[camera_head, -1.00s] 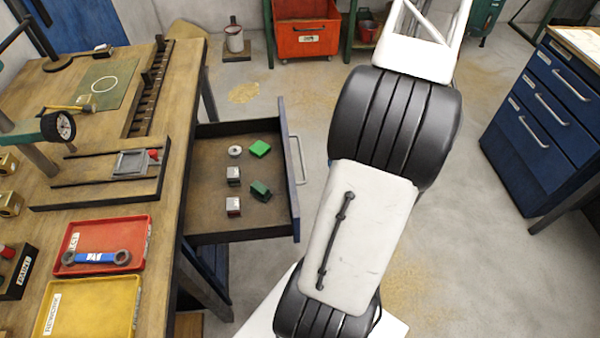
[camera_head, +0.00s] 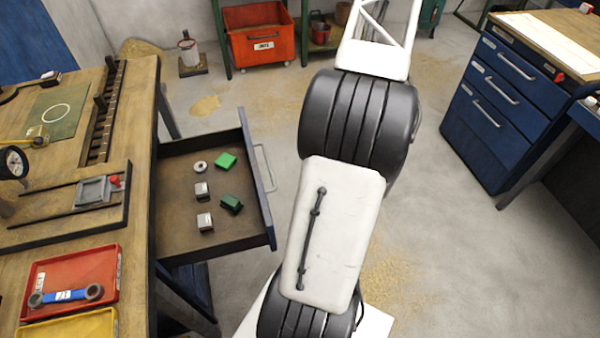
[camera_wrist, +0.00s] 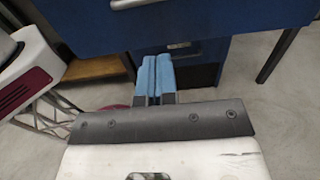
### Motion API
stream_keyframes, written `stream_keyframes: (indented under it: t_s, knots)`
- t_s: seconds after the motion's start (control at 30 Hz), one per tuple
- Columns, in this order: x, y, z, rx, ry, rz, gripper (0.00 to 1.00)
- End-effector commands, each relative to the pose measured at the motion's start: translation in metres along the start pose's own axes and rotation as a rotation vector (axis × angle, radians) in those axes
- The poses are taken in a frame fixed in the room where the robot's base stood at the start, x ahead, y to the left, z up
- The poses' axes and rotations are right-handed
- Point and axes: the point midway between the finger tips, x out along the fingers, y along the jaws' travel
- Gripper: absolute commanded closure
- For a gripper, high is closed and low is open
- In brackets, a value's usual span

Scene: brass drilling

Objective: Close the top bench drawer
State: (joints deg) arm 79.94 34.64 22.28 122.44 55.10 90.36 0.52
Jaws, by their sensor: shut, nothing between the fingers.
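The top bench drawer (camera_head: 212,240) is pulled out from the left bench, with its blue front (camera_head: 258,178) and pale bar handle (camera_head: 264,168) facing right. In the wrist view a blue drawer front (camera_wrist: 200,25) spans the top, with part of a pale handle (camera_wrist: 130,3) at the upper edge. My gripper (camera_wrist: 155,62) shows there with its two blue fingers together and nothing between them. The fingertips point toward the blue front and appear just below it; I cannot tell whether they touch. In the head view my arm shows right of the drawer, and the gripper is not visible.
The drawer holds several small blocks and a ring (camera_head: 200,166). The bench top carries a red tray (camera_head: 105,268) with a blue-and-grey tool, and a yellow tray (camera_head: 85,328). A blue cabinet (camera_head: 500,95) stands at right.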

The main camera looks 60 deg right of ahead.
Motion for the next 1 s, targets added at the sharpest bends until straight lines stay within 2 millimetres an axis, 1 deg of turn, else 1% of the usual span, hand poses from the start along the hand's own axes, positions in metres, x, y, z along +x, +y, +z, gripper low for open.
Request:
stream_keyframes:
  t_s: [0.27, 0.7, 1.0]
  knots:
    - [0.026, 0.001, 0.0, 0.0, 0.0, 0.002, 1.0]
    - [0.076, 0.001, 0.0, 0.001, -0.001, 0.003, 1.0]
    - [0.106, 0.001, 0.0, 0.0, 0.0, 0.003, 1.0]
